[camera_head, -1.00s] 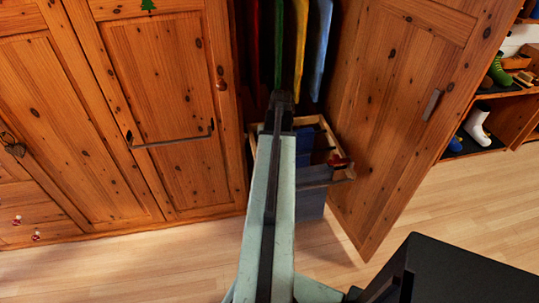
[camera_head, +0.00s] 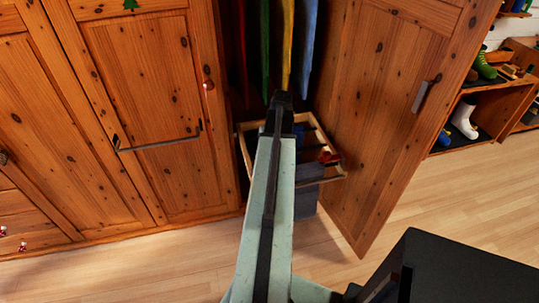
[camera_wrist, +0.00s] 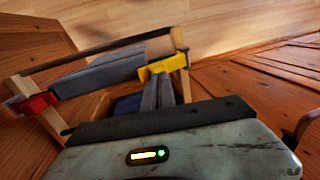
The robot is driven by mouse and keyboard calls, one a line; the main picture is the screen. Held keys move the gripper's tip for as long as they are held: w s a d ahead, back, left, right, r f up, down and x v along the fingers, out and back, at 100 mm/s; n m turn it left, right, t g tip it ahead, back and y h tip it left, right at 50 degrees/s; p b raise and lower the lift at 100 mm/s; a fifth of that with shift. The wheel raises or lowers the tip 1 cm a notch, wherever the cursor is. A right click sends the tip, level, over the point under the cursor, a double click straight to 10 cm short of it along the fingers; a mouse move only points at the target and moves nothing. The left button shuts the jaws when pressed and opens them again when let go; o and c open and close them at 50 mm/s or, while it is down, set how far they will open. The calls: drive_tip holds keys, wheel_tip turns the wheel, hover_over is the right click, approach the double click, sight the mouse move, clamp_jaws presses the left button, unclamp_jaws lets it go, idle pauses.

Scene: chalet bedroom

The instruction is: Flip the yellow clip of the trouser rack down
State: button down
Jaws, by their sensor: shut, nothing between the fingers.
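The trouser rack is a light wooden frame (camera_head: 247,153) pulled out low in the open wardrobe, with grey-blue trousers (camera_head: 306,172) hanging over it. In the wrist view the yellow clip (camera_wrist: 168,64) sits at a rail end near the frame's corner, over grey cloth. My arm seems to hide it in the head view. A red clip (camera_head: 330,157) is at the frame's right side and also shows in the wrist view (camera_wrist: 32,103). My gripper (camera_head: 281,102) is over the rack, shut and empty; its fingertips are hard to make out. I cannot tell whether it touches the clip.
The open wardrobe door (camera_head: 385,120) stands close to the right of the rack. Closed wardrobe doors (camera_head: 150,130) are on the left. Coloured garments (camera_head: 286,45) hang above and behind. A shoe shelf (camera_head: 480,125) is farther right. The floor (camera_head: 400,205) in front is clear.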

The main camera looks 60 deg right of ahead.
drive_tip(key=shift+r+p, duration=0.4)
drive_tip(key=shift+r, duration=0.2)
wheel_tip(320, 180, up, 6)
drive_tip(key=w+p, duration=0.1)
drive_tip(key=p, duration=0.5)
drive_tip(key=s+d+r+p, duration=0.3)
drive_tip(key=s+d, duration=0.1)
drive_tip(key=s, duration=0.2)
drive_tip(key=shift+s+d+r+p, duration=0.25)
drive_tip(key=shift+r+p, duration=0.15)
